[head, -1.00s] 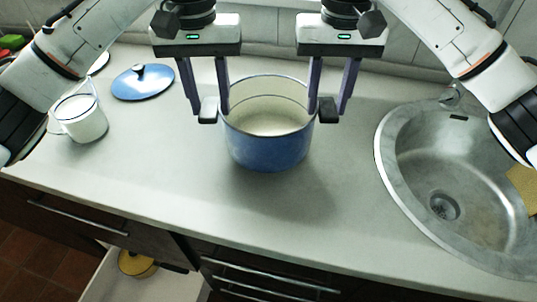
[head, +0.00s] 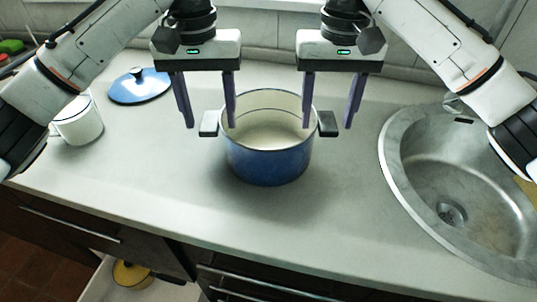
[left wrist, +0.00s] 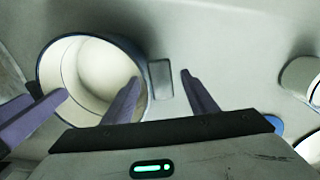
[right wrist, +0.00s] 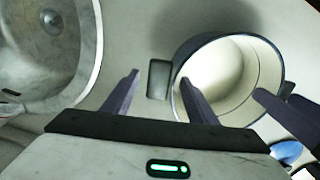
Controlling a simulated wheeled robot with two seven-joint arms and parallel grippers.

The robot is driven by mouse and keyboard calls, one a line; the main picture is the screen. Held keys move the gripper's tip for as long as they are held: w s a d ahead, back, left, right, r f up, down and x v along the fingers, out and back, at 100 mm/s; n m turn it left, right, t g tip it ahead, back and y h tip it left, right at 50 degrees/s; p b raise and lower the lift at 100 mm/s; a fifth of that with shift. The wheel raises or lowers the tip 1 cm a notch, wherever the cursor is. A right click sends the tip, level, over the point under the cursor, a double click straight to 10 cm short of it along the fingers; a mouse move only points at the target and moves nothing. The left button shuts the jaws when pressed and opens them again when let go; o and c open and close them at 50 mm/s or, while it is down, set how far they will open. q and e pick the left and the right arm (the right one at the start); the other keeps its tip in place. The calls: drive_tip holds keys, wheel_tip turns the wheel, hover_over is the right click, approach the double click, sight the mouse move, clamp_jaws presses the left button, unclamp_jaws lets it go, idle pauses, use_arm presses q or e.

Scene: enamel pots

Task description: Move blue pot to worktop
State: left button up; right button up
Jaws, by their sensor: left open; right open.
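The blue pot (head: 268,167) stands upright on the pale worktop (head: 150,180), in the middle of the head view. It is open, with a cream inside, and a dark handle on each side. My left gripper (head: 208,120) is open and empty by the left handle (head: 209,124); that handle shows between its fingers in the left wrist view (left wrist: 160,78). My right gripper (head: 327,120) is open and empty by the right handle (head: 328,124), which also shows between its fingers in the right wrist view (right wrist: 158,80). The exact gap between fingers and handles is hard to judge.
A metal sink (head: 394,160) is set into the worktop at the right. Below the front edge, an open drawer holds a yellow-lidded pot (head: 130,275). The worktop before the pot is clear.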

drive_tip(key=shift+r, duration=0.2)
use_arm(q)
wheel_tip(320, 180, up, 12)
use_arm(e)
wheel_tip(320, 180, up, 12)
drive_tip(key=shift+f, duration=0.2)
idle(0.5)
